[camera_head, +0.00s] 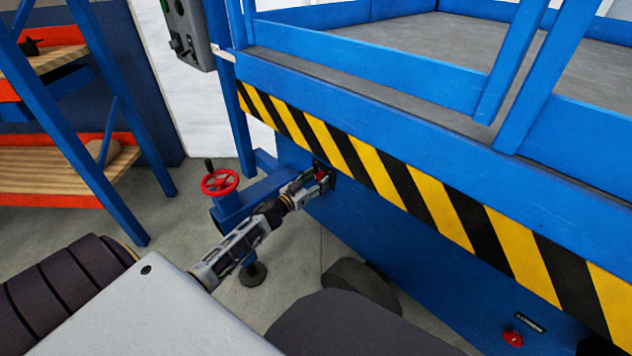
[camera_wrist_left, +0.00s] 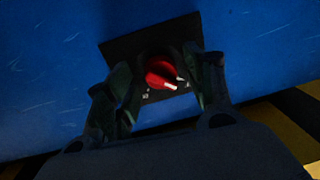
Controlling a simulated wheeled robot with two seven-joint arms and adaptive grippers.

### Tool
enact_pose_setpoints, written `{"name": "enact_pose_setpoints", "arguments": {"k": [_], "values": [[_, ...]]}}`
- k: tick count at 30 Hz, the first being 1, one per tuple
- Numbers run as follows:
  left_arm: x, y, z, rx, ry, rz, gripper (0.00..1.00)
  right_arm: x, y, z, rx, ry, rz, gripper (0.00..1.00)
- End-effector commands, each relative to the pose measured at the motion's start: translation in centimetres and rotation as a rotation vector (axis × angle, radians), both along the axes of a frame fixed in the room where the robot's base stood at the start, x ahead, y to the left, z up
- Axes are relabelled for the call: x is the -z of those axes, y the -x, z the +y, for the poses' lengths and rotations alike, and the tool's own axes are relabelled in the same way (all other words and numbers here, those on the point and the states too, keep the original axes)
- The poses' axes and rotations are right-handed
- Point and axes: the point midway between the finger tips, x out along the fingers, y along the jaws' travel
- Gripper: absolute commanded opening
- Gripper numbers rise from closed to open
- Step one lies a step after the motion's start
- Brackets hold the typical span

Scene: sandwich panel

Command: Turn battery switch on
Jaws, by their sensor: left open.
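The battery switch is a red rotary knob (camera_wrist_left: 160,73) with a white pointer mark, on a dark plate (camera_wrist_left: 120,50) on the blue machine side. In the left wrist view the pointer slants down and to the right. The knob also shows small in the head view (camera_head: 321,174), just below the striped edge. My left gripper (camera_head: 318,182) is open, with one finger on each side of the knob (camera_wrist_left: 162,80). I cannot tell whether the fingers touch it. The gripper hides part of the plate. My right gripper is not in view.
A red handwheel (camera_head: 219,183) stands left of my left arm. A yellow-black striped edge (camera_head: 375,172) runs above the switch. A red button (camera_head: 513,338) sits low on the right, and a grey control box (camera_head: 188,35) hangs at the upper left. Shelves (camera_head: 65,168) stand at the left.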

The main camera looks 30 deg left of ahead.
Motion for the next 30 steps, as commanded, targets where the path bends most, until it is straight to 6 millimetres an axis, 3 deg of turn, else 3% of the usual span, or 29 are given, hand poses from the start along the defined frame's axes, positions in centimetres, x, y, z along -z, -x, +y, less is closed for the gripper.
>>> {"name": "enact_pose_setpoints", "arguments": {"k": [10, 21, 30], "values": [[0.0, -0.12, -0.02, 0.0, 0.0, 0.0, 0.53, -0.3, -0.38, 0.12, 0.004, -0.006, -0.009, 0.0], [0.02, -0.11, -0.04, 0.0, 0.0, 0.001, 0.07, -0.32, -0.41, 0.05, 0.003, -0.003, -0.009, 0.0], [0.04, -0.09, -0.07, 0.0, -0.018, -0.004, 0.07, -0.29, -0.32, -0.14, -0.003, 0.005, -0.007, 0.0]]}}
